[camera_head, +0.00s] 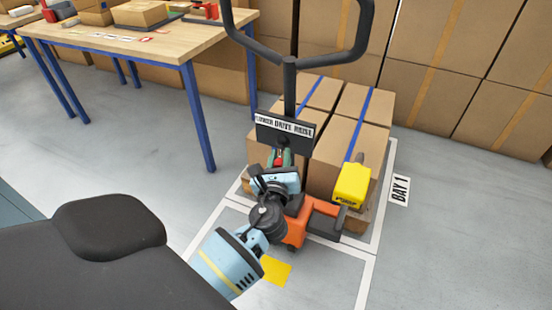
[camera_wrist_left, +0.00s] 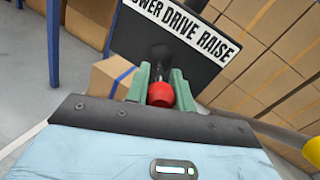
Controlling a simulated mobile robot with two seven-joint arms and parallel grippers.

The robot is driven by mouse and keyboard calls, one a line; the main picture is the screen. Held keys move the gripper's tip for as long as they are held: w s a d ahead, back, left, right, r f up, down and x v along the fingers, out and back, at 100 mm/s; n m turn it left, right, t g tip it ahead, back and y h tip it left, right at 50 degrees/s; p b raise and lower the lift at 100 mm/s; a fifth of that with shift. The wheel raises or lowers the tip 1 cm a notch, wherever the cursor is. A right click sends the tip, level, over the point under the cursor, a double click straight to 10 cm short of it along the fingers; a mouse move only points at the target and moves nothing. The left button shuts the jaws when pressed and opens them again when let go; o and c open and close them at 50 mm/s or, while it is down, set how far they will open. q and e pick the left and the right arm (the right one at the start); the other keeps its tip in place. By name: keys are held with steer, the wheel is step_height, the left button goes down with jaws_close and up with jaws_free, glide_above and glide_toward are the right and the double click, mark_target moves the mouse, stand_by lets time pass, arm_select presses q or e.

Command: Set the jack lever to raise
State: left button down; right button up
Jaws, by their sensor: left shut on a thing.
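The pallet jack shows in the head view with a black loop handle (camera_head: 290,60), an orange base (camera_head: 297,222) and a black plate (camera_head: 285,132) marked LOWER, DRIVE and RAISE. The plate also fills the upper middle of the left wrist view (camera_wrist_left: 150,22). The jack lever's red knob (camera_wrist_left: 161,95) sits between the green fingers of my left gripper (camera_wrist_left: 160,88), which is shut on it. Its dark stem goes back to the plate below the word DRIVE. I cannot tell clearly which setting it stands at. In the head view my left gripper (camera_head: 284,158) is just below the plate.
Strapped cartons (camera_head: 345,145) stand behind the jack, inside a white floor outline marked DAY 1 (camera_head: 400,190). A yellow box (camera_head: 352,186) is right of my left gripper. A wooden table (camera_head: 150,45) stands at upper left. Stacked cartons (camera_head: 450,60) line the back. Floor is clear at right.

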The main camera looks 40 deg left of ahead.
arm_select(q)
steer(key=shift+w+d+n+g+y+b, duration=0.25)
steer(key=shift+d+n+g+y+b, duration=0.1)
steer(key=shift+n+g+y, duration=0.4)
steer(key=shift+w+d+n+g+y+b, duration=0.25)
steer(key=shift+n+g+y, duration=0.25)
steer(key=shift+y, duration=0.35)
steer(key=c, duration=1.2)
jaws_free()
steer(key=shift+s, duration=0.1)
steer(key=v, duration=0.7)
steer(key=shift+s+d, duration=0.25)
steer(key=shift+d, duration=0.1)
